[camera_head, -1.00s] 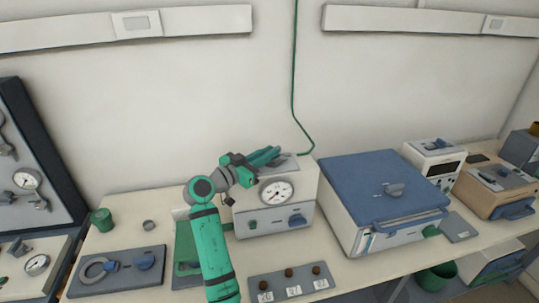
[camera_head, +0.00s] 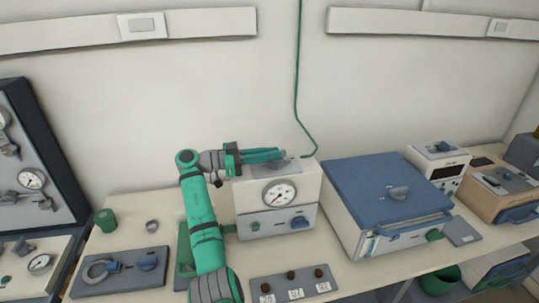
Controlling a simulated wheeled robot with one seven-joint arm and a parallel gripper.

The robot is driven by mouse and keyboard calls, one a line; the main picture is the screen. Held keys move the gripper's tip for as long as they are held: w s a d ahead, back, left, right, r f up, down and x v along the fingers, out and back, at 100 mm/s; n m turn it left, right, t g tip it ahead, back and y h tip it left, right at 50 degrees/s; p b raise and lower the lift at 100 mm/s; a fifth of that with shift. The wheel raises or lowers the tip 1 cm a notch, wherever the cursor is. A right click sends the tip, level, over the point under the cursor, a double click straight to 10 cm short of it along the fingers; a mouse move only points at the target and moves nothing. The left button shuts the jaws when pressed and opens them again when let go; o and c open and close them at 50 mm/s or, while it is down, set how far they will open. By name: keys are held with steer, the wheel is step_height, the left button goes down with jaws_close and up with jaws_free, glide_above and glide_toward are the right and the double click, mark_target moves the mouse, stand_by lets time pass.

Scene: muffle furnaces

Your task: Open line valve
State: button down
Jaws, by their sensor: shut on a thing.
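The line valve sits on top of a white box (camera_head: 246,197) with a round gauge (camera_head: 280,193) and a blue knob (camera_head: 299,222) on its front. A green line (camera_head: 296,90) runs down the wall to behind this box. My gripper (camera_head: 281,156) lies nearly level over the box top, fingers pointing right, shut on the valve's handle. The fingers hide most of the handle; only a small blue-grey part (camera_head: 263,150) shows above them. The valve's exact angle is hard to tell.
A large blue-lidded furnace (camera_head: 375,185) stands right of the box. A plate with several dark knobs (camera_head: 291,275) lies in front. A grey plate with a ring and blue handle (camera_head: 120,271), a green cup (camera_head: 105,220) and a small ring (camera_head: 152,226) are at left.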

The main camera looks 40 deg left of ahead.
steer(key=shift+w+d, duration=0.1)
stand_by(0.4)
steer(key=c, duration=1.8)
jaws_free()
steer(key=v, duration=1.1)
steer(key=shift+w, duration=0.1)
